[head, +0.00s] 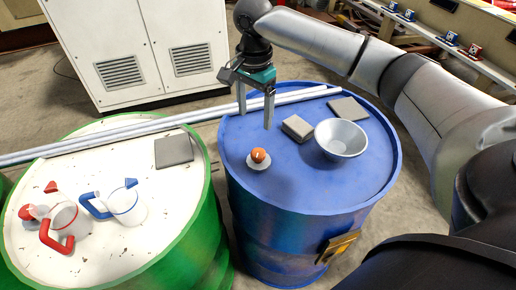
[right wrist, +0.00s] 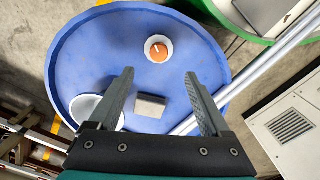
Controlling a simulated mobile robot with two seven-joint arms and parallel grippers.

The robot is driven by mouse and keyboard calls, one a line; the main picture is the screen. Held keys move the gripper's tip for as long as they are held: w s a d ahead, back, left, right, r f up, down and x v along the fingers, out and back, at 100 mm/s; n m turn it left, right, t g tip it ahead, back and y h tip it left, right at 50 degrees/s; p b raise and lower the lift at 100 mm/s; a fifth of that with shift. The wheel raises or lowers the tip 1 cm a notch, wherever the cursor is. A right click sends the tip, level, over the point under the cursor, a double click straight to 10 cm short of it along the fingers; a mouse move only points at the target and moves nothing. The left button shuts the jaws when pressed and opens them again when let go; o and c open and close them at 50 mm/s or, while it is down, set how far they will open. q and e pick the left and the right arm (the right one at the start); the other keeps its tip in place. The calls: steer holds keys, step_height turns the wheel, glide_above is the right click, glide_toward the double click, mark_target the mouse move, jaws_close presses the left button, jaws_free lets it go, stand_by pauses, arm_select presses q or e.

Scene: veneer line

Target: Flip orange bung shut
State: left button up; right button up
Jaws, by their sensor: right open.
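The orange bung (head: 259,155) sits on a pale round seat (head: 257,164) on top of the blue drum (head: 300,195), near its left side in the head view. In the right wrist view the orange bung (right wrist: 158,52) shows inside a white ring, beyond my fingertips. My right gripper (head: 255,112) hangs above the blue drum's far left part, fingers pointing down. It is open and empty, apart from the bung. In the right wrist view its fingers (right wrist: 159,72) are spread wide. My left gripper is not in view.
A silver bowl (head: 341,139), a small grey block (head: 297,128) and a flat grey plate (head: 348,108) sit on the blue drum. Pale pipes (head: 100,137) cross both drums at the back. The green drum (head: 190,215) holds red and blue-handled jugs (head: 126,205).

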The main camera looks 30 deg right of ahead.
mark_target(258, 152)
steer(key=shift+m, duration=0.5)
steer(key=f+b, duration=0.1)
steer(key=f, duration=0.3)
steer(key=f+b, duration=0.1)
steer(key=f, duration=0.4)
steer(key=d+f+b, duration=0.1)
steer(key=f, duration=0.4)
steer(key=shift+w, duration=0.1)
jaws_close()
